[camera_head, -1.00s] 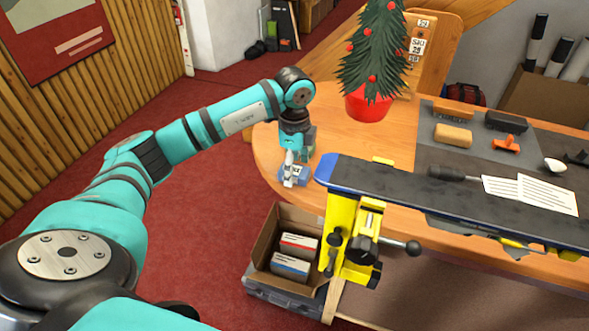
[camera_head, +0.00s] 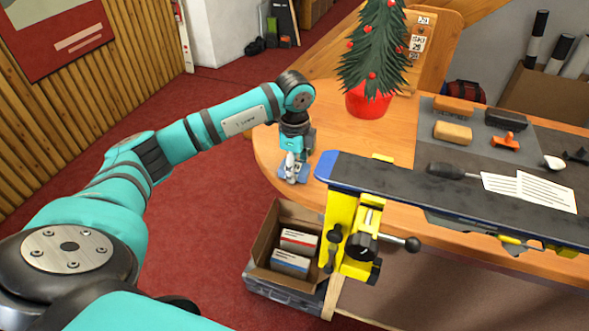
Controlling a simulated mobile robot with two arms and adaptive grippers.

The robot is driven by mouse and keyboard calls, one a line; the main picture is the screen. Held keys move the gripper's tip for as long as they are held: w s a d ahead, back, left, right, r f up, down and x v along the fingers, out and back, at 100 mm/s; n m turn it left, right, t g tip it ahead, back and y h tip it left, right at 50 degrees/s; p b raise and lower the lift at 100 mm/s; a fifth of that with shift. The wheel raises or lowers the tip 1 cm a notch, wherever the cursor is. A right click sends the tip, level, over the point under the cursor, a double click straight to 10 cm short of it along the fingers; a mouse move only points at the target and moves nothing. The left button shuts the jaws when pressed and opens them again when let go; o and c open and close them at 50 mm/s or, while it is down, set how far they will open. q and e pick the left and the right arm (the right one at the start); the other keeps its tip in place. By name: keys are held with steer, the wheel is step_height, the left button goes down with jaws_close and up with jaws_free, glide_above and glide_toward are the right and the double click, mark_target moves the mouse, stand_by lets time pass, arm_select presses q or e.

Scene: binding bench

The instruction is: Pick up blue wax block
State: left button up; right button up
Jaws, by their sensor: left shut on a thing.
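The blue wax block (camera_head: 302,171) is at the left edge of the wooden bench, small and partly hidden by my gripper. My left gripper (camera_head: 292,175) points down over it and is shut on it. I cannot tell whether the block still touches the bench top. My right gripper is not in view.
A decorated small tree in a red pot (camera_head: 368,103) stands behind. A long dark ski (camera_head: 400,184) in a yellow vise (camera_head: 350,240) lies just right of the gripper. A cardboard box (camera_head: 262,240) with packets is below the bench edge. A grey mat (camera_head: 432,150) holds several tools.

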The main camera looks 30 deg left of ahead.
arm_select(q)
steer(key=shift+r, duration=0.1)
steer(key=shift+w+r, duration=0.1)
steer(key=shift+r, duration=0.2)
step_height(320, 180, up, 9)
steer(key=shift+r+b, duration=0.15)
steer(key=shift+b, duration=0.95)
steer(key=o, duration=0.5)
steer(key=c, duration=0.3)
